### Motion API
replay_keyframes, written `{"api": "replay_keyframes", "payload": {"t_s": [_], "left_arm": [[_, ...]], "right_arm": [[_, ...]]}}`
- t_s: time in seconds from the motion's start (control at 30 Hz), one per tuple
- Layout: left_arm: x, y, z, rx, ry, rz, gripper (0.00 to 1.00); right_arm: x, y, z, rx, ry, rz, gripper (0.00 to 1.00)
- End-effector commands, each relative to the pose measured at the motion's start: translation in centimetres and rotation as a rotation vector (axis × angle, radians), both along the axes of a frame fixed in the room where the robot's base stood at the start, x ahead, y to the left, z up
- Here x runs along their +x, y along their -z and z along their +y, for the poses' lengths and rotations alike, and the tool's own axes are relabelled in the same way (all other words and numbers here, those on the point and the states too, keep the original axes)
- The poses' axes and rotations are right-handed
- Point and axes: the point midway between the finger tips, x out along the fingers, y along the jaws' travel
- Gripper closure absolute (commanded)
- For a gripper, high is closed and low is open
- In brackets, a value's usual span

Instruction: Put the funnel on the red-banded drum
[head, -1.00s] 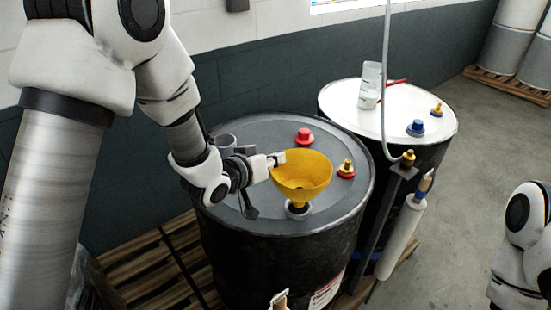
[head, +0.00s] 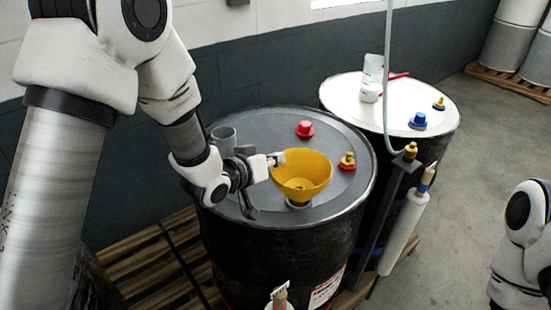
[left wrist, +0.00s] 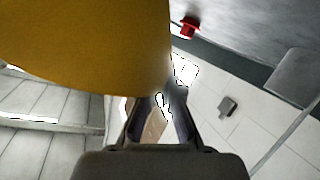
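The yellow funnel (head: 302,172) is upright over a ringed opening on the grey lid of the front black drum (head: 235,245). Its spout end is low at the opening; the bowl hides how deep it sits. My left gripper (head: 275,160) is shut on the left side of the funnel's rim. In the left wrist view, the funnel (left wrist: 85,45) fills the upper left, against the fingertips (left wrist: 165,98). No red band shows clearly on either drum; the front one has a label (head: 326,289) with red on it. My right gripper is out of view.

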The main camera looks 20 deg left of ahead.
Motion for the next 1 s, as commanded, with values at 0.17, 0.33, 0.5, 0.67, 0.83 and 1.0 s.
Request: {"api": "replay_keyframes", "payload": {"t_s": [0.17,0.33,0.5,0.67,0.83,1.0], "left_arm": [[0.0,0.2,0.0,0.0,0.0,0.0,1.0],[0.0,0.9,0.0,0.0,0.0,0.0,1.0],[0.0,1.5,0.0,0.0,0.0,0.0,1.0],[0.1,2.1,0.0,0.0,0.0,0.0,1.0],[0.1,2.3,0.0,0.0,0.0,-0.001,1.0],[0.1,2.3,0.0,0.0,0.0,-0.001,1.0]], "right_arm": [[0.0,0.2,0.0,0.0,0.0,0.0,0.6],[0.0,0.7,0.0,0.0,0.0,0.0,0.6],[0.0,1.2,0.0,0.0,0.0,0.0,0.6],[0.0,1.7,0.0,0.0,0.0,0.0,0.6],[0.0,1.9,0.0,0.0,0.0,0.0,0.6],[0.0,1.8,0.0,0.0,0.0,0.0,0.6]]}}
